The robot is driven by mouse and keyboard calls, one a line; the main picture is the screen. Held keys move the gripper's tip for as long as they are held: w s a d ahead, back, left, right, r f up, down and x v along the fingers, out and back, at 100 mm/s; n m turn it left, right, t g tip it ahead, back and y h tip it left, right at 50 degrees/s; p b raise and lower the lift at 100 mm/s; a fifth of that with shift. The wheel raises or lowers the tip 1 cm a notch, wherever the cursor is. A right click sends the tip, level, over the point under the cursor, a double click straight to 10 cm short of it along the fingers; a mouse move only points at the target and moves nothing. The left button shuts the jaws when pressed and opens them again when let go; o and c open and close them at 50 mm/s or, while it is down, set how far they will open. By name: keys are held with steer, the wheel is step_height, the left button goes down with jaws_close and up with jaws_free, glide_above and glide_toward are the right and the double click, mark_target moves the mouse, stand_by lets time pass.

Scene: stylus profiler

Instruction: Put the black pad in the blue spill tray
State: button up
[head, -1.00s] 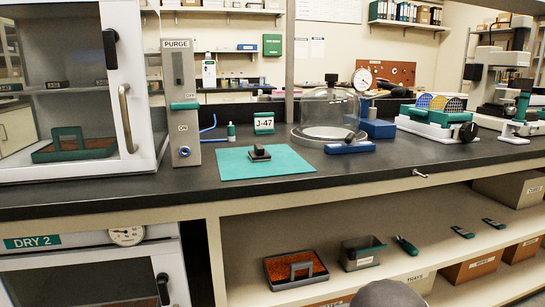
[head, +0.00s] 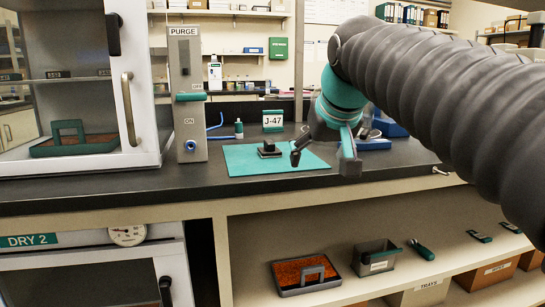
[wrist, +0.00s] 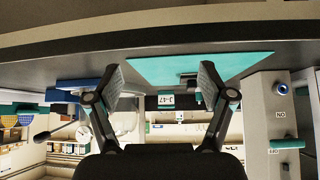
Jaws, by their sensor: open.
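A small dark block with a raised top, which looks like the black pad (head: 268,150), sits on the teal mat (head: 240,163) on the bench. My gripper (head: 323,158) is open and empty over the mat's right side, to the right of the dark block and apart from it. In the wrist view, which is upside down, my open gripper (wrist: 160,82) has the mat (wrist: 150,68) beyond its fingers. A low blue piece (head: 376,144), perhaps the spill tray, lies right of my gripper, partly hidden by it; another blue box (head: 396,128) is behind it.
A glass-fronted cabinet (head: 126,95) and the purge panel (head: 187,110) stand to the left. A J-47 sign (head: 272,121) stands behind the mat. Trays and boxes fill the shelf below. My arm hides the bench's right side; the mat's left part is clear.

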steer(key=n+t+y+b, duration=0.1)
glide_toward(269, 141)
steer(key=x, duration=0.1)
steer(key=b+x, duration=0.1)
steer(key=x, duration=0.2)
steer(key=shift+s+f+b, duration=0.25)
steer(key=shift+f+b, duration=0.1)
steer(key=shift+f, duration=0.05)
steer(key=shift+b+x, duration=0.4)
steer(key=shift+x, duration=2.6)
steer(key=shift+w+r, duration=0.2)
steer(key=shift+c, duration=0.2)
steer(key=c, duration=1.3)
steer(key=shift+r, duration=0.1)
